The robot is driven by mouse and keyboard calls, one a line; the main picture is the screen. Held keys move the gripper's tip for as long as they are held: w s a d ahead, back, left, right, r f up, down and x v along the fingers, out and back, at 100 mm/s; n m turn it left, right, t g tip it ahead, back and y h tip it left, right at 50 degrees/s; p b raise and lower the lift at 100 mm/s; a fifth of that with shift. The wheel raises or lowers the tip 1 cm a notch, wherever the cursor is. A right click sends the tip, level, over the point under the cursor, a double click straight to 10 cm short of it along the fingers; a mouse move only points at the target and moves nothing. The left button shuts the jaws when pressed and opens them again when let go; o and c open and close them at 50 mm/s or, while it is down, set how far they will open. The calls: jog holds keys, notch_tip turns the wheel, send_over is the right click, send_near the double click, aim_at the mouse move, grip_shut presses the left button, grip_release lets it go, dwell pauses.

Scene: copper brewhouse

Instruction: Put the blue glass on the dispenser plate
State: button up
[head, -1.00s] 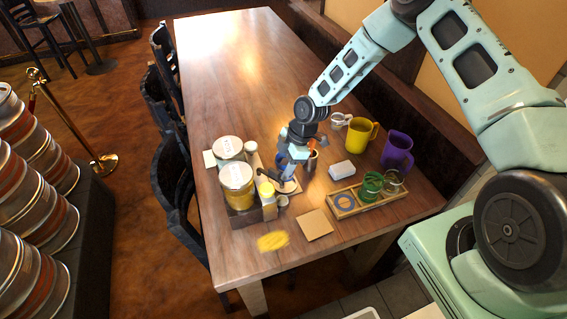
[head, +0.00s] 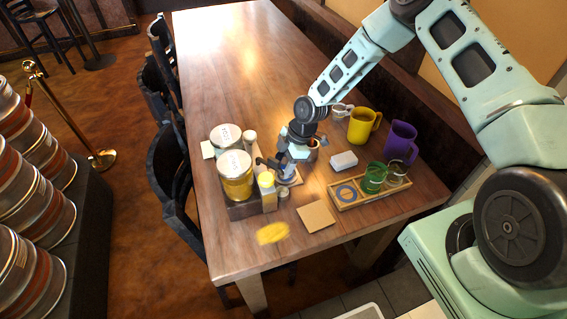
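The dispenser (head: 236,178) is the unit with two lidded jars and a dark tap, on the near left part of the table. Its pale plate (head: 296,181) shows only in part beside the tap. My gripper (head: 285,174) points down over this plate, close to the tap. I cannot make out a blue glass; my gripper and wrist cover the spot where one could be. The fingers are too small and overlapped to tell whether they are open or shut.
The tray holds a green glass (head: 374,178) and a clear glass (head: 398,172). A white block (head: 344,161), a yellow mug (head: 362,126) and a purple mug (head: 400,142) stand behind. A tan square (head: 316,216) and yellow cloth (head: 272,233) lie in front. The table's far half is clear.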

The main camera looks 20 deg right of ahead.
jog(key=shift+f+b, duration=0.3)
jog(key=o, duration=1.1)
jog(key=b+v, duration=0.2)
jog(key=v, duration=1.5)
jog(key=shift+r, duration=0.25)
jog(key=s+a+r+m+h, duration=0.1)
jog(key=s+a+r+m, duration=0.2)
jog(key=s, duration=0.7)
jog(key=s+a+r+m+h, duration=0.1)
jog(key=s+a+r+m, duration=0.3)
jog(key=s, duration=0.6)
jog(key=s+a+r+m+h, duration=0.2)
jog(key=s+a+r, duration=0.3)
jog(key=s, duration=0.6)
notch_tip(320, 180, up, 3)
jog(key=shift+f+m, duration=0.2)
jog(key=shift+m, duration=0.5)
